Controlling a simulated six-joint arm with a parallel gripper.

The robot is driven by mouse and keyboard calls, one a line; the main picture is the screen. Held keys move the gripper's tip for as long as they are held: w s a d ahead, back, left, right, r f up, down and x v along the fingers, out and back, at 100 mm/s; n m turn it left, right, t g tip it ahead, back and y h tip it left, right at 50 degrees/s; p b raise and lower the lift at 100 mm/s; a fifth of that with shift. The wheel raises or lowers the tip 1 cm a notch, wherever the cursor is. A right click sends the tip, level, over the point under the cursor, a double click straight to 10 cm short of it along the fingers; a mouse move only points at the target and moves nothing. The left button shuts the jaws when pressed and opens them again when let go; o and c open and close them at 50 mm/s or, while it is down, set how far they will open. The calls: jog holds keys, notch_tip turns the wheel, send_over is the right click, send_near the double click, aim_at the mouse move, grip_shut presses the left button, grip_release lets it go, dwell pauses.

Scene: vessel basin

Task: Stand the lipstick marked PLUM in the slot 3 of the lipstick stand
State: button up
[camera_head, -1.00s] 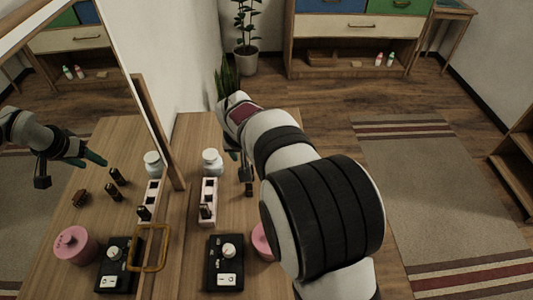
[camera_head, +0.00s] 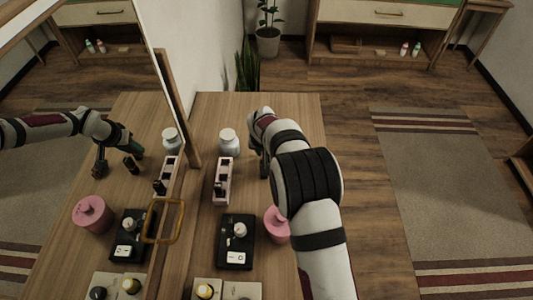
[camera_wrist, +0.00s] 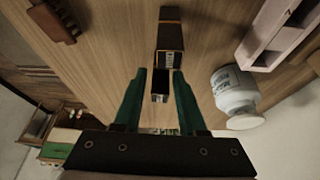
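The lipstick stand (camera_head: 223,182) is a pale pink block with a row of dark slots; a dark lipstick (camera_head: 219,187) stands in its near part. Its edge also shows at the upper right of the wrist view (camera_wrist: 266,53).
A white jar (camera_head: 229,142) stands behind the stand, close to my right finger in the wrist view (camera_wrist: 236,90). A brown clip-like object (camera_wrist: 54,20) lies at upper left there. A black box (camera_head: 236,243), pink container (camera_head: 277,226) and mirror (camera_head: 172,90) are nearby.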

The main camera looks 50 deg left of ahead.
grip_shut()
